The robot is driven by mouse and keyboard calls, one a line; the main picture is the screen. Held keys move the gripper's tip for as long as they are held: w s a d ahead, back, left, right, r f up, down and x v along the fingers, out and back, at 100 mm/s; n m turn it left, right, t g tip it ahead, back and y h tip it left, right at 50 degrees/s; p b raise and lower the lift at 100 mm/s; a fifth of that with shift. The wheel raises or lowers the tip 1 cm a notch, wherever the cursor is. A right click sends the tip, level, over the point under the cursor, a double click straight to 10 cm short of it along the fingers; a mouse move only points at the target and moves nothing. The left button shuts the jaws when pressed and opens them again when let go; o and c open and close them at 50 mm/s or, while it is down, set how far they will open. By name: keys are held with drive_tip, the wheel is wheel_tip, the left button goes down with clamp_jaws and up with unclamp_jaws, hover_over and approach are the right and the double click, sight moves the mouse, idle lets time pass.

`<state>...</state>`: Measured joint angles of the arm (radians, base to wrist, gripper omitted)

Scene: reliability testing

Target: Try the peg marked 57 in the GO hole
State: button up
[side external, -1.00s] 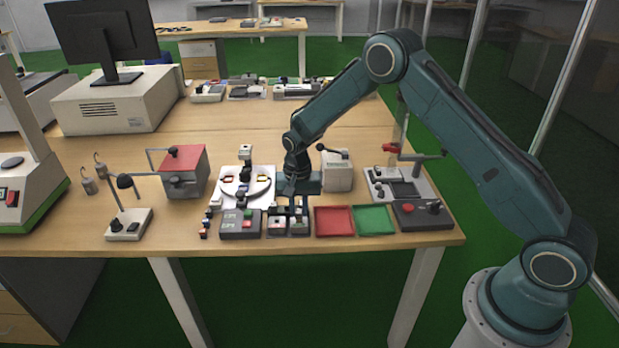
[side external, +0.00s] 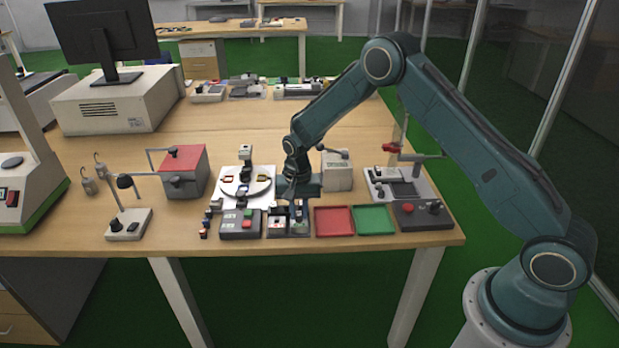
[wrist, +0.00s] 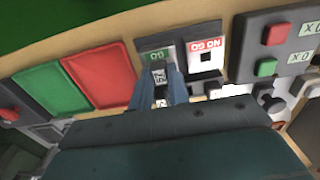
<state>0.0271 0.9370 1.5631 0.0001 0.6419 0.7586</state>
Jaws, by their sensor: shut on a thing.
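My gripper (wrist: 162,88) is shut on a small pale peg (wrist: 160,103) with dark markings; the marking looks like 57 but is small and tilted. The GO block (wrist: 157,54), with a green label, lies right at the fingertips in the wrist view. The peg's lower end is at or over this block; its hole is hidden, so I cannot tell how far in it is. In the side view my gripper (side external: 299,209) points down over the GO block (side external: 299,228).
A red tray (side external: 333,221) and a green tray (side external: 373,219) lie right of the blocks. A grey button box (side external: 240,224) is on the left. The table's front edge is close.

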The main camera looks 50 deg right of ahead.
sight(298, 213)
drive_tip(key=shift+f, duration=0.3)
idle(0.6)
drive_tip(key=shift+r, duration=1.6)
idle(1.1)
drive_tip(key=shift+r, duration=1.9)
drive_tip(key=shift+w, duration=0.1)
